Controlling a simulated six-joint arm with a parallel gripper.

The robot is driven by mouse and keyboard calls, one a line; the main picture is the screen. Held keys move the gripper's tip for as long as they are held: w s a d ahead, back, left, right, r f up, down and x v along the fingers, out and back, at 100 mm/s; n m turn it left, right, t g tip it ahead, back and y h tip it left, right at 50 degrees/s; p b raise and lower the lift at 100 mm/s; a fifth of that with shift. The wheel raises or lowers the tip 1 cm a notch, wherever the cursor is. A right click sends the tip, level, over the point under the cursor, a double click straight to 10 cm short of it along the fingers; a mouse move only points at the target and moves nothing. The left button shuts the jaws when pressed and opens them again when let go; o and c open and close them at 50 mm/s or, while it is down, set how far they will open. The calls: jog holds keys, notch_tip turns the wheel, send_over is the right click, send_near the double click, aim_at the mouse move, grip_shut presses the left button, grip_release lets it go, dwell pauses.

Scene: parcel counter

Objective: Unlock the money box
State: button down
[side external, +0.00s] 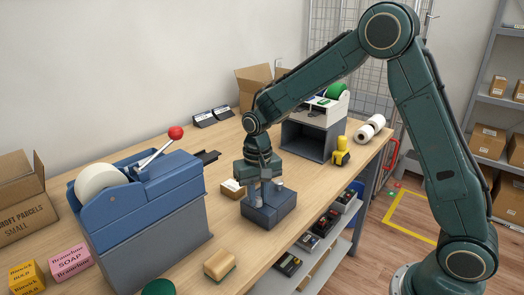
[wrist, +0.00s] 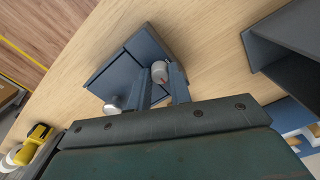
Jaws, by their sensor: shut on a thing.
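The money box (side external: 283,210) is a low blue-grey box on the wooden counter; it also shows in the wrist view (wrist: 122,72), with lines across its top. My gripper (side external: 260,199) points down over the box's top. In the wrist view my gripper (wrist: 161,80) has its two fingers around a small pale round knob (wrist: 159,68) and is shut on it. A second pale metal knob (wrist: 112,106) stands on the box beside the fingers; it also shows in the side view (side external: 279,184). Whether the held knob belongs to a key, and any keyhole, I cannot tell.
A blue machine with a white roll and red-knobbed lever (side external: 176,133) stands at left. A grey open-fronted unit (side external: 309,140) and a yellow device (side external: 342,151) stand behind the box. Counter around the box is mostly clear.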

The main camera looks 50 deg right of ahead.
aim_at(258, 198)
dwell(0.4)
jog(key=c, duration=1.3)
grip_release()
jog(key=shift+r, duration=0.1)
notch_tip(258, 198, up, 14)
jog(key=shift+f, duration=0.15)
jog(key=s+d+r+n+t, duration=0.15)
jog(key=s+r, duration=0.45)
jog(key=s, duration=0.6)
jog(key=s+n+t, duration=0.1)
jog(key=s, duration=0.3)
jog(key=s+f+n+t, duration=0.1)
jog(key=s, duration=0.4)
jog(key=s+f+n+t, duration=0.1)
jog(key=s+t, duration=0.1)
jog(key=s, duration=0.3)
jog(key=shift+d+f, duration=0.1)
jog(key=shift+d, duration=0.25)
